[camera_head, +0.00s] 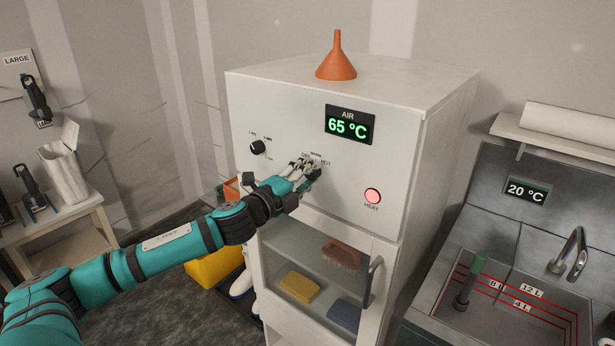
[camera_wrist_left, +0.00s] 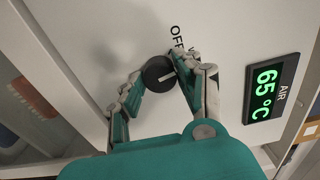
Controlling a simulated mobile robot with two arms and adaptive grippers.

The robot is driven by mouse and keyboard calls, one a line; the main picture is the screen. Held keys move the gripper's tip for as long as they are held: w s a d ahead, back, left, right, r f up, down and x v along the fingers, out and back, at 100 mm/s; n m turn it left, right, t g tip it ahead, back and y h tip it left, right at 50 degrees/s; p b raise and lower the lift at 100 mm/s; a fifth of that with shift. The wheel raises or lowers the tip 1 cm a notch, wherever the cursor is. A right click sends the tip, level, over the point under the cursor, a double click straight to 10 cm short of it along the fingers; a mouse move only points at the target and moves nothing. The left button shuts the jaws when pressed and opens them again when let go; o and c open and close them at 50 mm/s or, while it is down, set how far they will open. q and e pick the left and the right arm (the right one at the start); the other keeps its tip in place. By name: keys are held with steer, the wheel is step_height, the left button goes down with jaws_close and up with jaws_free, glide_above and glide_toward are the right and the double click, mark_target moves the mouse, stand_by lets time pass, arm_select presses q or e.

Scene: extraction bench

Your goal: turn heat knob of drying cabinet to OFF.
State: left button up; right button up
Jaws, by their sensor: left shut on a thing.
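The white drying cabinet (camera_head: 410,150) stands in the middle of the head view. Its heat knob (camera_wrist_left: 158,74) is a round black dial with a pale pointer line, seen in the left wrist view with the word OFF printed near it. My left gripper (camera_head: 312,170) reaches the cabinet front from the left. In the left wrist view its two fingers (camera_wrist_left: 158,82) are on either side of the knob, shut on it. In the head view the fingers hide most of the knob. The air display (camera_head: 349,125) reads 65 °C.
Another black knob (camera_head: 258,147) is on the panel to the left. An orange funnel (camera_head: 336,60) stands on the cabinet top. Below is a glass door with a handle (camera_head: 372,282). A sink (camera_head: 545,318) with a tap (camera_head: 573,255) is at the right.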

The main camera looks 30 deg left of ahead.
arm_select(q)
steer(key=shift+n+p, duration=0.7)
steer(key=shift+n, duration=2.7)
steer(key=o, duration=1.1)
steer(key=shift+o, duration=0.2)
